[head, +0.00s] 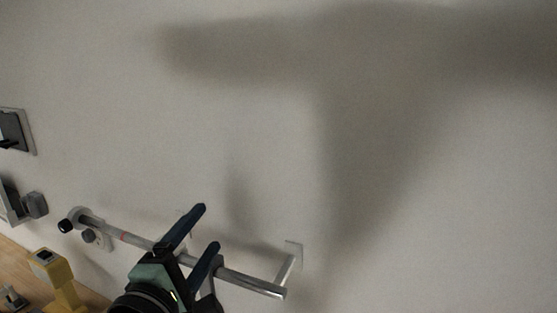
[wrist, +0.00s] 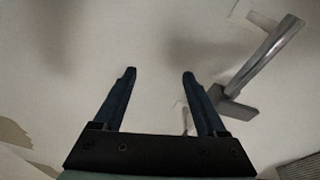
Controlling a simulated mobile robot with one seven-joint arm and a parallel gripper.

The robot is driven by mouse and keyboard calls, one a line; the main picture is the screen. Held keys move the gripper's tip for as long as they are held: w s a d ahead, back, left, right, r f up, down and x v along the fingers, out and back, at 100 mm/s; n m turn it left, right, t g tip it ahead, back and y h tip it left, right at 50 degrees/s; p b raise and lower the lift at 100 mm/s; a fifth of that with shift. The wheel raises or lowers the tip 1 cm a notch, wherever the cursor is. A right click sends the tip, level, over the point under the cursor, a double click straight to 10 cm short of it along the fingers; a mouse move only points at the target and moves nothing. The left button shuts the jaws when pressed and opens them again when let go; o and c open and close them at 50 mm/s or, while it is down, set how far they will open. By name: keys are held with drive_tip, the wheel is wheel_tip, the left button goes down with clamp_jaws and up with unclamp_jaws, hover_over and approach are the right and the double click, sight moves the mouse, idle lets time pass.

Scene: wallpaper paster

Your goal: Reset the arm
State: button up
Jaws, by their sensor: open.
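My gripper (head: 208,228) is at the bottom middle of the head view, in front of the wall. Its two dark blue fingers are spread apart and point up and to the right. In the wrist view my gripper (wrist: 160,75) shows both fingers apart, with only the pale wall seen between their tips. It holds nothing. Much of the arm behind the gripper is outside the head view.
A metal rail (head: 250,281) is fixed along the wall (head: 450,180), partly behind my gripper; a metal bar (wrist: 265,52) shows close right of it in the wrist view. A yellow object (head: 58,275) stands at lower left on a wooden surface (head: 88,297). Upper wall is clear.

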drive_tip(key=s+d+r+m+t+y+b, duration=0.1)
drive_tip(key=s+d+r+m+t, duration=0.2)
drive_tip(key=r+m, duration=0.4)
drive_tip(key=s+d+r+m+t+y+b, duration=0.1)
drive_tip(key=s+d+r+m+t, duration=0.1)
drive_tip(key=d+r+m, duration=0.45)
drive_tip(key=s+d+r+m+t+y, duration=0.1)
drive_tip(key=s+r+m+t, duration=0.3)
drive_tip(key=s+r, duration=0.6)
drive_tip(key=shift+d+r+m+t, duration=0.35)
drive_tip(key=shift+d+r, duration=0.25)
drive_tip(key=shift+r, duration=0.15)
